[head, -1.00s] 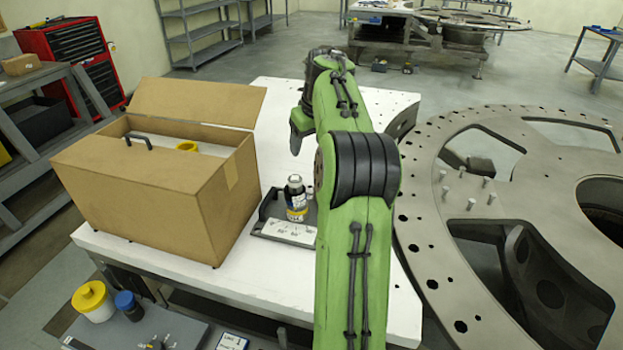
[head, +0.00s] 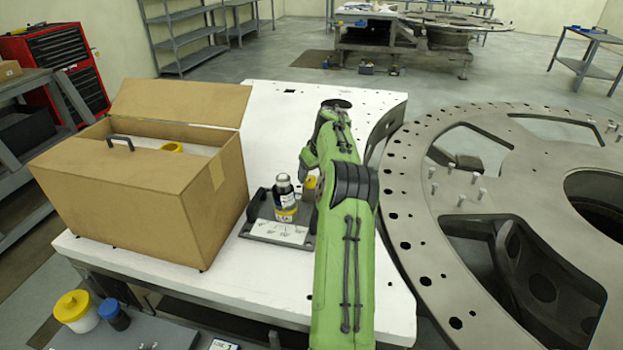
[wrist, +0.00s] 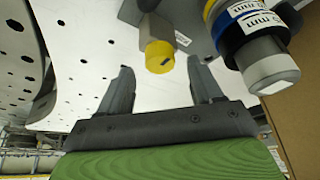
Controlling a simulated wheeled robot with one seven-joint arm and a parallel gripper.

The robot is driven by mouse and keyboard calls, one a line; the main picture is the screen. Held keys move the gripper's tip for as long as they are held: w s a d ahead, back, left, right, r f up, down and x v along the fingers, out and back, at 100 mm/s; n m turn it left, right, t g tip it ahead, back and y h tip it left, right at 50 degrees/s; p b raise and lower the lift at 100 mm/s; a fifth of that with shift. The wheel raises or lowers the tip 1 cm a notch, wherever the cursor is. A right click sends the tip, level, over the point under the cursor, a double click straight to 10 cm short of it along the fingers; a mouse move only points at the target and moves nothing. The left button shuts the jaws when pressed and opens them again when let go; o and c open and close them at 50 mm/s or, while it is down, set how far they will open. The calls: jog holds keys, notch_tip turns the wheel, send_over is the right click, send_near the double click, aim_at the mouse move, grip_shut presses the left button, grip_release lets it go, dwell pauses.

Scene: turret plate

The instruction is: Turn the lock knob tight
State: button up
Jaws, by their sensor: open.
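In the wrist view a yellow knob (wrist: 159,56) with a small dark mark on its end sits on a grey fitting (wrist: 158,27). It lies between and just beyond the fingertips of my gripper (wrist: 163,70). The two dark fingers are open, and I see no contact with the knob. In the head view a yellowish-brown piece (head: 310,188), probably the same knob, shows beside my arm and is partly hidden by it. My gripper is hidden behind my green arm in that view.
A banded device (head: 285,199) with a grey cap stands on a dark tray (head: 262,226) just left of the arm; it also shows close to the right finger in the wrist view (wrist: 255,45). An open cardboard box (head: 150,200) stands left. A large turret plate (head: 425,235) lies right.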

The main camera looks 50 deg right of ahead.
jog(key=x, duration=0.2)
jog(key=shift+w+f, duration=0.15)
jog(key=shift+f, duration=0.05)
jog(key=c, duration=1.1)
jog(key=shift+o, duration=0.2)
jog(key=shift+m, duration=0.3)
jog(key=m, duration=0.2)
jog(key=m+h, duration=0.1)
jog(key=shift+w+a+r+m+g+h, duration=0.1)
jog(key=shift+m+g+h, duration=0.2)
jog(key=shift+m, duration=0.1)
jog(key=m+p, duration=0.1)
jog(key=m, duration=0.1)
jog(key=m+g+h+p, duration=0.1)
jog(key=m+p, duration=0.1)
jog(key=shift+w+r+m+g+p, duration=0.1)
jog(key=shift+r+m+g+p, duration=0.05)
jog(key=shift+m+g+p, duration=0.15)
jog(key=m+g+p, duration=0.2)
jog(key=m+p, duration=0.3)
jog(key=p, duration=0.1)
jog(key=shift+w, duration=0.1)
jog(key=shift+w+m+g+p, duration=0.1)
jog(key=shift+m+g+p, duration=0.6)
jog(key=shift+m+p, duration=0.95)
jog(key=shift+f+m, duration=0.2)
jog(key=shift+m, duration=0.25)
